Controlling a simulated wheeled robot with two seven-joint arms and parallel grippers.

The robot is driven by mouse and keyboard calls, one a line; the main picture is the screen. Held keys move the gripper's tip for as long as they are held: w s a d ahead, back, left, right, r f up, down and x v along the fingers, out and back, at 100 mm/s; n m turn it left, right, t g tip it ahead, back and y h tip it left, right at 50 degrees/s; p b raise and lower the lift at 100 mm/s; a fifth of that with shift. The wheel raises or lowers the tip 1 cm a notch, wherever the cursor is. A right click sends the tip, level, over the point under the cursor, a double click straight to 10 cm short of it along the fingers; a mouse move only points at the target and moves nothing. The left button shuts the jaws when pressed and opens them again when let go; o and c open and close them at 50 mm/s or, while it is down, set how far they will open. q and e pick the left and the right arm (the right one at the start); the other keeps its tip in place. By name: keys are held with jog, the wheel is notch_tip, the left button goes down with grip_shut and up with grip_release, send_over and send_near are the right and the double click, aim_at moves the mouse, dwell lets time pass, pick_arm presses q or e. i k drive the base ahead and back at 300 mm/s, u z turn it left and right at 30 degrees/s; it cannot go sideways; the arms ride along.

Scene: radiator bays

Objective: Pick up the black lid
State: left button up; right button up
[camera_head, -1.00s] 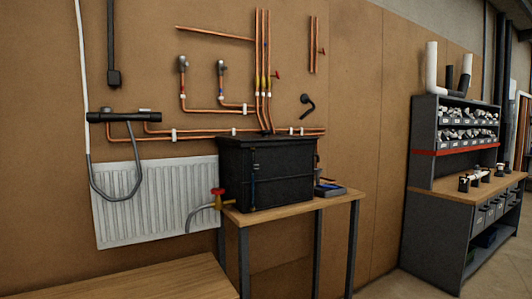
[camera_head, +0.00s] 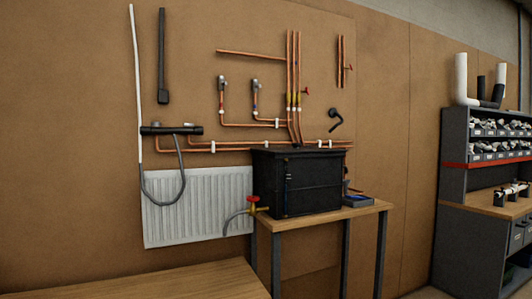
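A black box-shaped tank (camera_head: 298,188) stands on a small wooden table with dark legs against the brown wall panel. Its flat black lid (camera_head: 297,152) lies on top of it. Copper pipes come down the wall behind the lid's back edge. Neither of my grippers shows in the view.
A white radiator (camera_head: 197,205) hangs left of the tank. A red-handled valve (camera_head: 253,204) with a grey hose sits at the small table's (camera_head: 335,216) left edge. A blue-grey tray (camera_head: 357,201) is right of the tank. A wooden bench (camera_head: 190,282) fills the lower left. Grey shelving (camera_head: 455,190) stands right.

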aim_at(296, 147)
jog(key=u, duration=0.05)
jog(key=i, duration=0.85)
jog(key=z, duration=0.4)
